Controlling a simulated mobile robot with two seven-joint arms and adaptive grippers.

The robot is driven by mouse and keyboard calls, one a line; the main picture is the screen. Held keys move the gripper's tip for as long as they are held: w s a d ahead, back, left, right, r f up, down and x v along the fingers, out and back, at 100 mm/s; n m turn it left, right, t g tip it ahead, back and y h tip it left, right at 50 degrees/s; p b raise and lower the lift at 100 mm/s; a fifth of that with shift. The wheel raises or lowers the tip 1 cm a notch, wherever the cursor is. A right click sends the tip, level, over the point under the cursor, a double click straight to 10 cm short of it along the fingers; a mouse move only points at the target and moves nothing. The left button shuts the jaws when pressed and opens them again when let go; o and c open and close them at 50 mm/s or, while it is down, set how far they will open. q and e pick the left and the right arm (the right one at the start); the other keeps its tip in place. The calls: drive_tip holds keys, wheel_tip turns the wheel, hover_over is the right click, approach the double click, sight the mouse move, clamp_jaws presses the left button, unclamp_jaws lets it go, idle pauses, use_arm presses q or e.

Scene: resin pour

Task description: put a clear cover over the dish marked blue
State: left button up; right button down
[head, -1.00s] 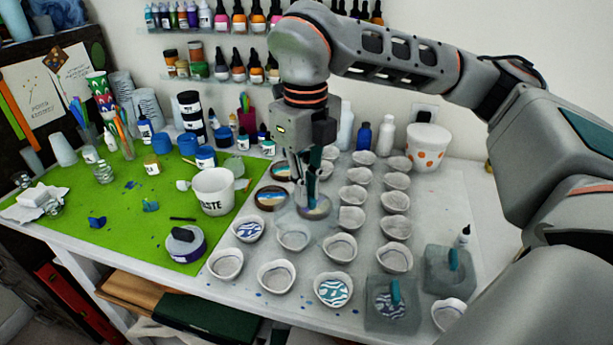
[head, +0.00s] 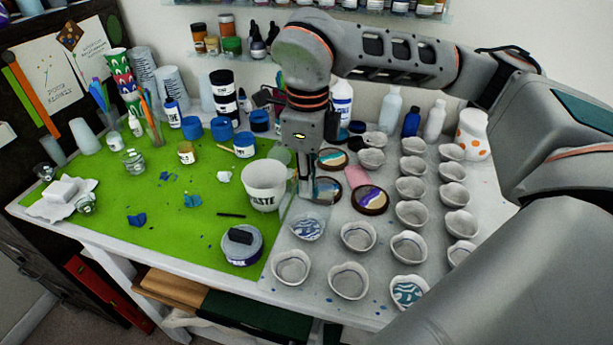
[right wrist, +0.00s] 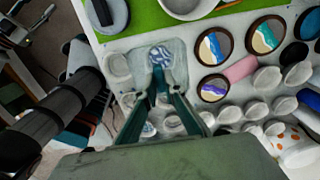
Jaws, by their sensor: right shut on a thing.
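My right gripper (head: 318,196) is shut on the handle of a clear cover (right wrist: 142,62), a faint see-through box in the right wrist view. The cover is held behind a dish with a blue swirl (head: 308,227) in the head view. In the right wrist view that dish (right wrist: 162,55) shows through the cover; I cannot tell the height gap between them. Another blue-swirled dish (head: 409,291) stands uncovered near the table's front edge. My left gripper is not in view.
A white waste cup (head: 265,190) stands close left of the cover. Round painted coasters (head: 370,200) lie to its right. Plain dishes (head: 358,236) stand in rows in front and to the right. A tub (head: 242,246) sits on the green mat (head: 185,225).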

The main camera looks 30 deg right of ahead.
drive_tip(key=shift+s+f+b, duration=0.15)
drive_tip(key=shift+f+b, duration=0.3)
drive_tip(key=shift+f, duration=0.15)
wheel_tip(320, 180, down, 3)
drive_tip(key=shift+r+b, duration=0.15)
drive_tip(key=shift+b, duration=0.95)
drive_tip(key=shift+f+b, duration=0.8)
drive_tip(key=shift+f, duration=0.8)
drive_tip(key=shift+f, duration=0.15)
drive_tip(key=c, duration=2)
unclamp_jaws()
drive_tip(key=shift+c, duration=0.2)
